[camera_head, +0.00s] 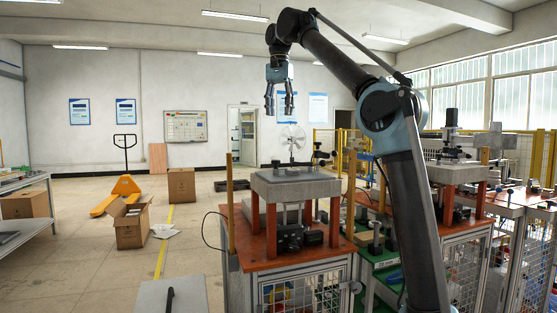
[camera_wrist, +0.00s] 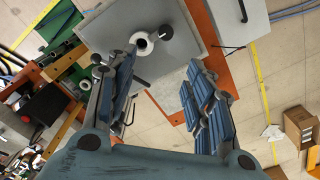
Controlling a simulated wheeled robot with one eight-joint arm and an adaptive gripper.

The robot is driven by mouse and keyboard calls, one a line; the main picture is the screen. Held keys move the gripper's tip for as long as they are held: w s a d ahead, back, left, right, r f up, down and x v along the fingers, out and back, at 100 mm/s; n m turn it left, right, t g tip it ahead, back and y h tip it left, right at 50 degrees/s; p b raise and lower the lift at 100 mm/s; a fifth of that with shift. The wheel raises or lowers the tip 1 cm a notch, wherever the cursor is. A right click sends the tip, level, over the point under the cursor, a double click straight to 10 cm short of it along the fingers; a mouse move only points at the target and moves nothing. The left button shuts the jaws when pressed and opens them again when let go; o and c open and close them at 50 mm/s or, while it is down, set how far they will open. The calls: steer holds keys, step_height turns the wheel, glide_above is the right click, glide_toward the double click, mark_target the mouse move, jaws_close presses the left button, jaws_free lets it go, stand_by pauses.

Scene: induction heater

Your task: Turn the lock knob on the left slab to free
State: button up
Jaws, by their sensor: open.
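The left slab (camera_head: 292,186) is a thick grey plate on orange posts above an orange-topped bench in the head view. Small dark knobs on stems (camera_head: 318,152) stand at its right rear edge. In the wrist view the slab (camera_wrist: 183,42) lies below my fingers and carries a white ring-shaped fitting with a dark centre (camera_wrist: 141,41) and a black round knob (camera_wrist: 165,32). I cannot tell which part is the lock knob or how it is turned. My gripper (camera_head: 279,112) points down, open and empty, well above the slab. In the wrist view its fingers (camera_wrist: 162,62) are spread apart.
A second similar station (camera_head: 457,173) stands to the right, partly behind my arm. A thin yellow-orange post (camera_head: 229,210) rises at the bench's left edge. An open cardboard box (camera_head: 132,228) and a yellow pallet truck (camera_head: 124,185) stand on the floor left. Air around my gripper is clear.

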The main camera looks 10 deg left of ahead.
steer(key=f, duration=1.1)
steer(key=a+f, duration=0.1)
steer(key=f, duration=0.5)
steer(key=shift+s+a, duration=0.1)
steer(key=shift+s, duration=0.05)
